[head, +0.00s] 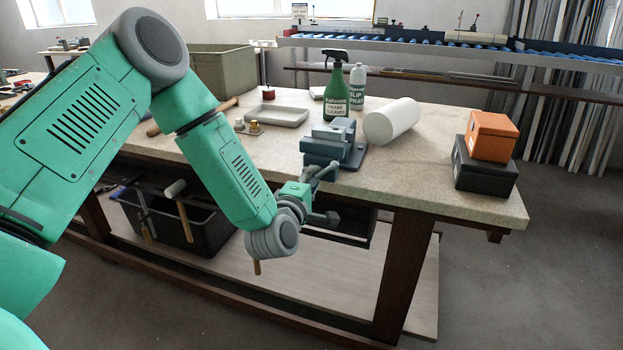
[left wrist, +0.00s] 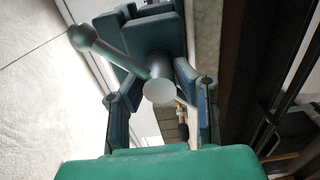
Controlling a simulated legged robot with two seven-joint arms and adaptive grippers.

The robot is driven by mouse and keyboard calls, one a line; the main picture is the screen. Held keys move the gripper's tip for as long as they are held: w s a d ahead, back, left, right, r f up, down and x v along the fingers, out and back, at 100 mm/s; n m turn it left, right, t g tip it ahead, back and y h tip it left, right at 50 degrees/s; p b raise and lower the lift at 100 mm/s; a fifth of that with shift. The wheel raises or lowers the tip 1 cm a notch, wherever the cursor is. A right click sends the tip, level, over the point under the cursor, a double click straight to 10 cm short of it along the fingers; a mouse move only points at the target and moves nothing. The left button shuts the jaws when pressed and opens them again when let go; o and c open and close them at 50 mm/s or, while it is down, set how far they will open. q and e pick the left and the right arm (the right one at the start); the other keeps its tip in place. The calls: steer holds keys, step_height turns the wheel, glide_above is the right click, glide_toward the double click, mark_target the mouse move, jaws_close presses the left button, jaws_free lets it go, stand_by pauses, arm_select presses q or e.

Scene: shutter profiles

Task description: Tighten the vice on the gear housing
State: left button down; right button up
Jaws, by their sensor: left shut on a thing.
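The blue-grey vice (head: 347,157) is fixed at the front edge of the workbench. A lighter grey block (head: 333,130), apparently the gear housing, sits at its jaws; I cannot tell how tightly it is held. My left gripper (head: 322,193) is at the vice's front, just off the bench edge. In the left wrist view, its fingers (left wrist: 155,88) are on either side of the vice's screw end and shut on the vice handle (left wrist: 120,58). The handle is a grey bar, slanted, with a ball end at upper left. My right gripper is not in view.
On the workbench (head: 440,183) are a white roll (head: 392,121), a green spray bottle (head: 336,95), a white bottle (head: 357,87), a grey tray (head: 276,116) and an orange box (head: 492,136) on a black box (head: 485,175). A black crate (head: 196,228) stands below.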

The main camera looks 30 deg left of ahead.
arm_select(q)
steer(key=shift+d+f+m, duration=0.15)
steer(key=shift+d+m, duration=0.15)
steer(key=shift+m, duration=0.4)
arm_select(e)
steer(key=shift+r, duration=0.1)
arm_select(q)
steer(key=shift+s+f, duration=0.15)
stand_by(0.5)
steer(key=c, duration=1.3)
jaws_free()
steer(key=shift+d+r, duration=0.25)
steer(key=v, duration=1.2)
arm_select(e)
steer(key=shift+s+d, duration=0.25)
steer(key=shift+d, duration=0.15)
